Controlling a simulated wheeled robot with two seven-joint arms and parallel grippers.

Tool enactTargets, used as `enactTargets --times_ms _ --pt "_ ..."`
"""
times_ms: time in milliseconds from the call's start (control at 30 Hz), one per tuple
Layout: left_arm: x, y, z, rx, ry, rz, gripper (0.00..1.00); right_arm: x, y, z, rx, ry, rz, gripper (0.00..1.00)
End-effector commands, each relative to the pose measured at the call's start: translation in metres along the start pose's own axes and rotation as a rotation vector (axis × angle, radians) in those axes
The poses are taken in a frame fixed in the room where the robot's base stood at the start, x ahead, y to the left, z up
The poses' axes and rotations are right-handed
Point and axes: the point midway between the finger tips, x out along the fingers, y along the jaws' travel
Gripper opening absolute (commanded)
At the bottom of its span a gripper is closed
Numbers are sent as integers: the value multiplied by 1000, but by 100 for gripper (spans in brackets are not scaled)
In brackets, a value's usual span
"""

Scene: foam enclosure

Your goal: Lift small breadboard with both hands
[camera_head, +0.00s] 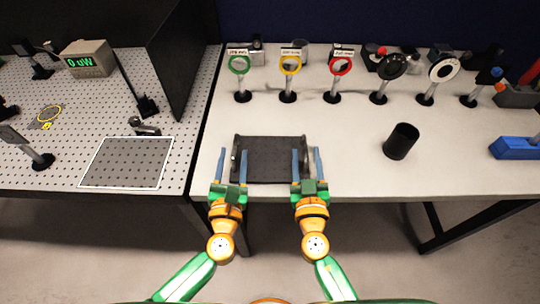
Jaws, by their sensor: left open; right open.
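The small breadboard (270,170) is a dark grey perforated plate lying on the white table near its front left edge. It has a handle at its left side and one at its right side. My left gripper (229,168) is open at the breadboard's left side, with its blue fingers pointing away from me. My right gripper (306,166) is open at the right side, its fingers beside that edge. Whether the fingers touch the handles cannot be told. The front corners are partly hidden by the grippers.
A white-outlined area (128,163) lies on the perforated optical table at left. A black panel (185,60) stands between the tables. A black cup (401,141) stands right of the breadboard. Several mounted rings, including a red one (340,65), line the back. A blue block (515,148) is far right.

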Motion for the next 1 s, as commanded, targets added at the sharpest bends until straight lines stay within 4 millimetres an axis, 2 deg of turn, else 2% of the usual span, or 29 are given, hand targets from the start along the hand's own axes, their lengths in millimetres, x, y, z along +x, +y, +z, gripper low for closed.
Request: enactTargets --times_ms 100,200,567,700,733,767,1000 --pt "18 0 1 1 -2 0 50 18 0 -1 1 1 0 50" --pt "28 0 0 0 0 -1 50 28 0 0 0 -1 1 50" --pt "33 0 0 0 1 -1 50 33 0 0 0 -1 -1 50" --pt "33 0 0 0 1 -1 12 33 0 0 0 -1 -1 12" --pt "33 0 0 0 1 0 4 33 0 0 0 -1 -1 4" --pt "33 0 0 0 1 0 0 33 0 0 0 -1 -1 0" --pt "33 0 0 0 1 1 0 33 0 0 -1 -1 1 0"
